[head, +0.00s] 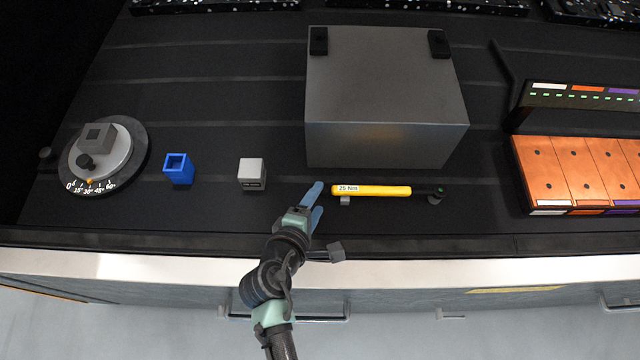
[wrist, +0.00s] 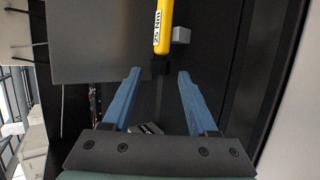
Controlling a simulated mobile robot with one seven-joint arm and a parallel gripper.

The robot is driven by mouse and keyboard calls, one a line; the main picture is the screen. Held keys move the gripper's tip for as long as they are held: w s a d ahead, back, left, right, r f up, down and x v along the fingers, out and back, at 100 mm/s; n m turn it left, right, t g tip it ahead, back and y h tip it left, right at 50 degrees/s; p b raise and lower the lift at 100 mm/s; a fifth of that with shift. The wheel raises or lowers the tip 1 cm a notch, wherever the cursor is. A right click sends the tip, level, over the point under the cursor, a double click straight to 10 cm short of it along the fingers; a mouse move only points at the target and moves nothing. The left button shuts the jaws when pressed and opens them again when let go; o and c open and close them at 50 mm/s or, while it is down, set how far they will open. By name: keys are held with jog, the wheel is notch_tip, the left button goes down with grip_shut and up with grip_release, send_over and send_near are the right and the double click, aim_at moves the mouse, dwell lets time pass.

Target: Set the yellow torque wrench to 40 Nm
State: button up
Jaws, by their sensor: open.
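The yellow torque wrench (head: 372,191) lies on the dark bench in front of the grey metal box. Its label reads 25 Nm, and its dark head with a small green mark is at the right end. My gripper (head: 315,192) is open and empty, just left of the wrench's label end. In the wrist view the yellow handle (wrist: 163,28) comes down from the top, label readable. Its dark end sits just beyond and between the blue fingertips of my gripper (wrist: 158,75), not clasped. A small grey block (wrist: 181,35) is beside the handle.
The grey metal box (head: 385,100) stands close behind the wrench. To the left are a white-grey cube (head: 251,173), a blue open cube (head: 179,168) and a round dial fixture (head: 97,160). Copper plates (head: 560,174) are at the right. The bench's front edge (head: 420,245) is near.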

jog(key=shift+b+x, duration=0.6)
jog(key=shift+x, duration=0.65)
jog(key=shift+s, duration=0.15)
jog(key=shift+w+f, duration=0.1)
jog(key=shift+w, duration=0.15)
grip_shut()
